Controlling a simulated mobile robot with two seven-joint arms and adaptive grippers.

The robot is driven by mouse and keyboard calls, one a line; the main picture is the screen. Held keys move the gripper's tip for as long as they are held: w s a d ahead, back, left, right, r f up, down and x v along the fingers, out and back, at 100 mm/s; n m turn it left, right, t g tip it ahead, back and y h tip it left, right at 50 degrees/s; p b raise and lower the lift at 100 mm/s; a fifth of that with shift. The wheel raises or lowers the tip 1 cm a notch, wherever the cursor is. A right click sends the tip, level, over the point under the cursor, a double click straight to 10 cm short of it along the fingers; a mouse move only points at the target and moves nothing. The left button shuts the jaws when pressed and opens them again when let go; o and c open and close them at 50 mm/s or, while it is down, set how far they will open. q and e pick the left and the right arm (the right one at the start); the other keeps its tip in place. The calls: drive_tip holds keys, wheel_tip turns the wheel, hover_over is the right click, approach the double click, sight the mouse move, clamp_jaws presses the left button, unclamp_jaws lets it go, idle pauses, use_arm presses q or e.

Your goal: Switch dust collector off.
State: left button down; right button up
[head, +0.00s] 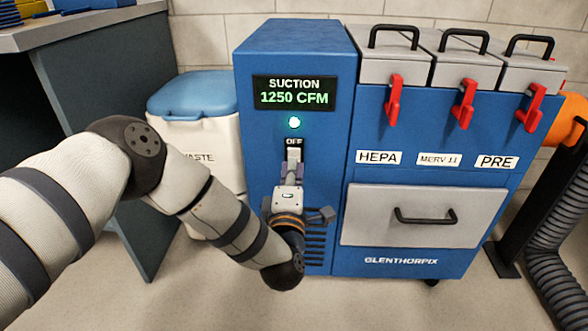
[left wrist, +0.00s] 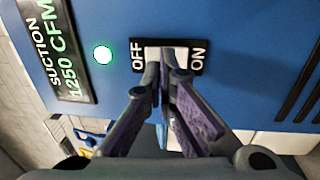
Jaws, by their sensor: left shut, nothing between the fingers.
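The blue dust collector (head: 410,168) stands ahead. Its display (head: 294,93) reads SUCTION 1250 CFM, and a green lamp (head: 294,122) below it is lit. The white switch (head: 294,155) sits under the lamp, with OFF marked at its upper end; it also shows in the left wrist view (left wrist: 153,53), between the OFF and ON labels. My left gripper (head: 292,166) is shut and empty, with its fingertips (left wrist: 162,54) at the switch and covering part of it. Whether they touch it I cannot tell. My right gripper is not in view.
A white waste bin (head: 209,140) with a blue lid stands left of the collector, beside a dark workbench (head: 100,130). Red latches (head: 463,104) and a grey drawer (head: 423,217) are on the collector's front right. A grey hose (head: 553,265) runs at far right.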

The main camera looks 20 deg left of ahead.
sight(294, 145)
use_arm(q)
drive_tip(key=shift+x, duration=0.9)
drive_tip(key=shift+w+a+r+g+p, duration=0.1)
drive_tip(key=shift+w+r+g+p, duration=0.05)
drive_tip(key=shift+r+p, duration=0.3)
drive_tip(key=shift+w+a+r+g+p, duration=0.1)
drive_tip(key=shift+w+r+g+p, duration=0.05)
drive_tip(key=shift+r+p, duration=0.35)
drive_tip(key=shift+w+f, duration=0.1)
drive_tip(key=shift+f, duration=0.35)
